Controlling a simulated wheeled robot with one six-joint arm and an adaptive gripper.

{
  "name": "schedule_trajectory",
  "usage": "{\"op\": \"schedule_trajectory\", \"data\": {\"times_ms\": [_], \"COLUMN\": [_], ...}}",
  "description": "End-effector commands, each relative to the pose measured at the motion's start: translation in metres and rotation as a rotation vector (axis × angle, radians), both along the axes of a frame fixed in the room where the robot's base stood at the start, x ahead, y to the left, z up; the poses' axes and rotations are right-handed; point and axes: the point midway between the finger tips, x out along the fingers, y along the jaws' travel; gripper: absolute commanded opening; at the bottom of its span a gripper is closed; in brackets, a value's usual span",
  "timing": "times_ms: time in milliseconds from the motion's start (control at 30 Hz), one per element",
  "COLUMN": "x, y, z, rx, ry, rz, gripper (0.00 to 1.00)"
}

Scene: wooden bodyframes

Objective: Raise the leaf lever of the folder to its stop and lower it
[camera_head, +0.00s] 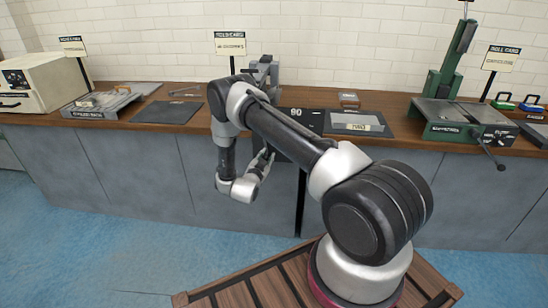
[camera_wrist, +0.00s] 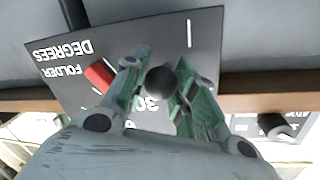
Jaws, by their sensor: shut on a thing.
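The folder's dark degree plate (camera_wrist: 75,52) shows in the wrist view, upside down, with the words FOLDER DEGREES, a white tick and part of a 30. A red pointer (camera_wrist: 98,76) lies on it, left of my fingers. My gripper (camera_wrist: 160,70) is shut on a round black knob (camera_wrist: 160,82), which looks like the end of the leaf lever. The lever's shaft is hidden. In the head view my gripper (camera_head: 266,157) is at the bench front, below the plate (camera_head: 299,118) marked 90. The folder's grey body (camera_head: 264,70) stands behind my arm, partly hidden.
The wooden bench top (camera_head: 190,88) runs along a brick wall. A grey tray (camera_head: 360,123) lies right of the plate. A green machine (camera_head: 455,112) with a front handle stands further right. A dark mat (camera_head: 167,112) and a grey fixture (camera_head: 95,105) lie left.

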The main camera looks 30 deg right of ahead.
Motion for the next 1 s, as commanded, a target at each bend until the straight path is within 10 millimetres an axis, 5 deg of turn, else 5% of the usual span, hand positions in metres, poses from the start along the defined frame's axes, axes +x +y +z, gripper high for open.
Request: {"op": "schedule_trajectory", "data": {"times_ms": [300,833,867,1000], "x": [0.015,0.019,0.019,0.019], "y": [0.023,0.029,0.029,0.029], "z": [-0.003,-0.002,-0.002,-0.002], "rx": [0.113,0.137,0.137,0.137], "ry": [-0.076,-0.092,-0.092,-0.092], "rz": [0.001,0.004,0.004,0.004], "gripper": [0.0,0.0,0.31,0.5]}}
